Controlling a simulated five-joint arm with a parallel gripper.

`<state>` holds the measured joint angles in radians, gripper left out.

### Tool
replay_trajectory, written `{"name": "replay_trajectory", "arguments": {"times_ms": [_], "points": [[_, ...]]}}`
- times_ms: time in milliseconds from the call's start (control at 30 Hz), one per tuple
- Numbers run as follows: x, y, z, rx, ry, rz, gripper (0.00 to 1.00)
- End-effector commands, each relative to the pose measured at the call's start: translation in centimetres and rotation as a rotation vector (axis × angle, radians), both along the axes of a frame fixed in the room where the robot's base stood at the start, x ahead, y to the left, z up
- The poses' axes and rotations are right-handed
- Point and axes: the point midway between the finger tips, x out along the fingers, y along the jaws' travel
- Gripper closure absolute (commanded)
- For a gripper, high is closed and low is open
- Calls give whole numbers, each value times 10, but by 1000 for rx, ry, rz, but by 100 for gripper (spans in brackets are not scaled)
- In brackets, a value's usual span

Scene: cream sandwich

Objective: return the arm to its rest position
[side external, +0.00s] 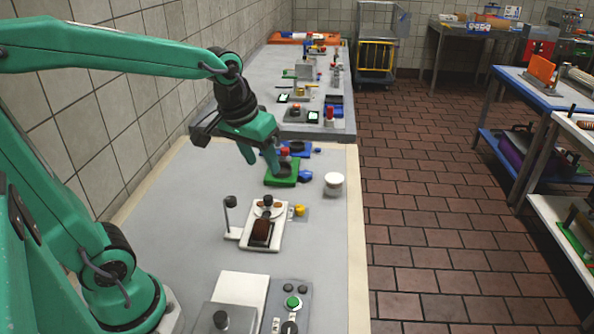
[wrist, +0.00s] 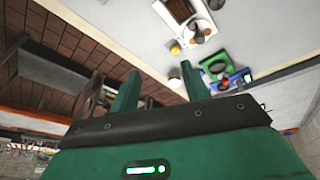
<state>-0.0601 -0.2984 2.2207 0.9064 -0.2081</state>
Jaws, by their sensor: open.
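My gripper (side external: 262,163) is open with nothing visible between its fingers. It hangs in front of the green tray in the side external view, which it partly covers. In the wrist view its two green fingers (wrist: 160,68) stand apart, with table edge and floor beyond. A white tray (side external: 247,238) holding a brown ribbed piece (side external: 260,231) and a small plate with a dark knob stands on the near table. The green tray (side external: 283,180) holds a round dark piece. The brown piece (wrist: 178,10) and green tray (wrist: 205,64) also show in the wrist view.
A white cup (side external: 333,181) stands near the table's right edge. A blue tray (side external: 300,150) lies behind the green one. A control box (side external: 290,302) with a green button and a white plate (side external: 240,288) are at the front. The table's left side is clear; a tiled wall borders it.

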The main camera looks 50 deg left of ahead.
Motion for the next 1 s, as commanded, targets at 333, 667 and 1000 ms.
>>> {"name": "replay_trajectory", "arguments": {"times_ms": [333,667,1000], "points": [[-58,-13,11,47,-105,-148,53],[-91,-19,8,83,-170,-241,53],[-95,-19,7,87,-176,-253,53]]}}
